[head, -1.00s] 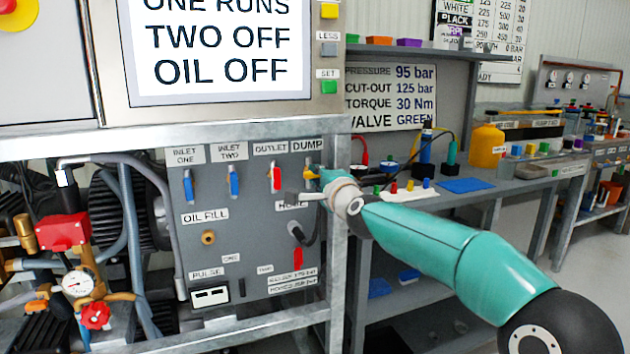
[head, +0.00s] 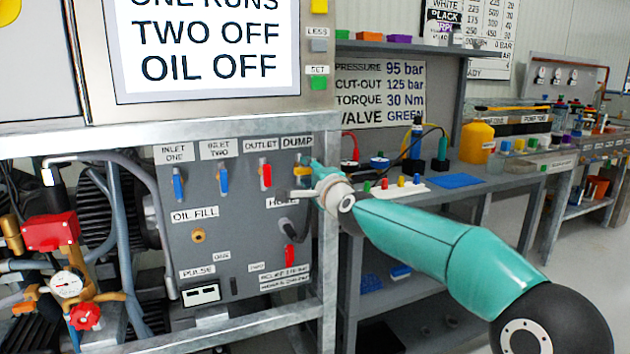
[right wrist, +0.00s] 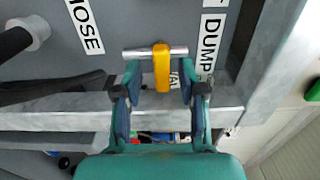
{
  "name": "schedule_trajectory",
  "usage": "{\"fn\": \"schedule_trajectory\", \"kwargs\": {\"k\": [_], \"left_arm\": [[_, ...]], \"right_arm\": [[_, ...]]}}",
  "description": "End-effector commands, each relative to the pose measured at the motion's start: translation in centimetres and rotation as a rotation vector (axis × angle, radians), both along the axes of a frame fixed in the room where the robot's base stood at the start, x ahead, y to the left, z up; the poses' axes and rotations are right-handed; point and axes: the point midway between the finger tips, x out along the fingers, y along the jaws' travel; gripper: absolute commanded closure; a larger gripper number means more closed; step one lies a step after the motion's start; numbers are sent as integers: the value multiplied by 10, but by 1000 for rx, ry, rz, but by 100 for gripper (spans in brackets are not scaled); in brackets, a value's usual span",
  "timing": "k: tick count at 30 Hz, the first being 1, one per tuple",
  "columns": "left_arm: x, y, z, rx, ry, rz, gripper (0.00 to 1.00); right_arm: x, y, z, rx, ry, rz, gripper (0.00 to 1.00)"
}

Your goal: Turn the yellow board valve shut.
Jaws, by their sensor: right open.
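The yellow valve handle (right wrist: 161,68) shows in the right wrist view. It lies crosswise over a short metal pipe (right wrist: 138,53), near the DUMP label (right wrist: 209,43). My right gripper (right wrist: 160,90) is open, with one finger on each side of the handle's lower end. I cannot tell whether either finger touches it. In the head view my right gripper (head: 307,182) is at the board (head: 235,245), just below the DUMP label, and largely hides the valve. My left gripper is not in view.
Blue handles (head: 223,180) and a red handle (head: 265,175) stand left of the DUMP valve. A metal frame post (head: 327,260) runs close along the board's right edge.

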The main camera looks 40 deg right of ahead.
Motion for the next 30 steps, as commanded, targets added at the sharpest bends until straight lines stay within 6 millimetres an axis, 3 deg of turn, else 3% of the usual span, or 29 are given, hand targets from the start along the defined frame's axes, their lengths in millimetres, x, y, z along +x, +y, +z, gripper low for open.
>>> {"fn": "schedule_trajectory", "kwargs": {"k": [5, 18, 24, 30], "left_arm": [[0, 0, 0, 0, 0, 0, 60], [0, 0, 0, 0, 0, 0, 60], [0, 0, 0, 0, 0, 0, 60], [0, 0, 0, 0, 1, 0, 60]], "right_arm": [[-18, 4, 1, 0, -1, 0, 59], [-96, 23, 0, 1, -2, -1, 59], [-112, 27, -1, 1, 0, -1, 59], [-113, 27, -2, 1, 0, -1, 59]]}}
